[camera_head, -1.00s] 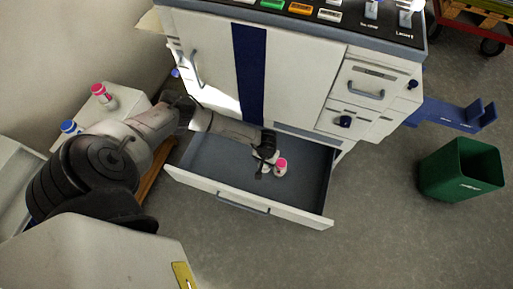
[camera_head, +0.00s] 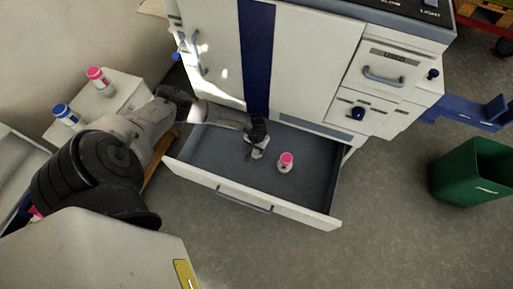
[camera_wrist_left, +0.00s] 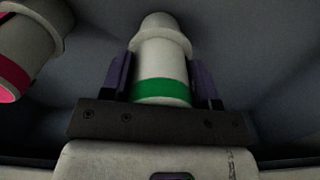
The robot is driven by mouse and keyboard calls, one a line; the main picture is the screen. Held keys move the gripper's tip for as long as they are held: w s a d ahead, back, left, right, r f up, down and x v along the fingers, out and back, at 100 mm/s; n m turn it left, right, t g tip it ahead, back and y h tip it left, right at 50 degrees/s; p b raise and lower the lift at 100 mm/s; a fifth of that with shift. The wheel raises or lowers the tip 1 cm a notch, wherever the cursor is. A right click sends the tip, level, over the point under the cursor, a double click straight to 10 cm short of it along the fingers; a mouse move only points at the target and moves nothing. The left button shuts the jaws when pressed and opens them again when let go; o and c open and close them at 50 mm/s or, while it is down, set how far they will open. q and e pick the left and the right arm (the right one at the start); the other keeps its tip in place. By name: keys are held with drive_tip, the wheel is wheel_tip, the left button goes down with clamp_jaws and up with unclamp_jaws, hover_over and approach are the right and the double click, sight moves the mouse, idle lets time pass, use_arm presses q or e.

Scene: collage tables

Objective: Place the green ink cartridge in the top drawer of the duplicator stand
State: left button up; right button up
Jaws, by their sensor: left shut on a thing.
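The green ink cartridge (camera_wrist_left: 162,72), a white bottle shape with a green band, stands between the two fingers of my left gripper (camera_wrist_left: 162,82) in the left wrist view. The gripper is shut on it. In the head view my left gripper (camera_head: 258,143) reaches into the open drawer (camera_head: 250,198) of the duplicator stand (camera_head: 310,65), near the drawer's back. The cartridge is mostly hidden there by the gripper, and I cannot tell whether it touches the drawer floor. My right gripper is not in view.
A pink-capped cartridge (camera_head: 286,163) stands in the drawer to the right of my gripper; it also shows in the left wrist view (camera_wrist_left: 25,55). Pink (camera_head: 97,77) and blue (camera_head: 66,114) cartridges stand at left. A green bin (camera_head: 470,172) stands at right.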

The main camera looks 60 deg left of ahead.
use_arm(q)
drive_tip(key=shift+f, duration=0.65)
drive_tip(key=shift+d, duration=0.1)
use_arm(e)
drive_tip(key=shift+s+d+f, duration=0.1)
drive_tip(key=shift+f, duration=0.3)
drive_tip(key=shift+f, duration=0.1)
use_arm(q)
drive_tip(key=shift+f+b, duration=0.15)
drive_tip(key=shift+b, duration=0.15)
drive_tip(key=o, duration=1)
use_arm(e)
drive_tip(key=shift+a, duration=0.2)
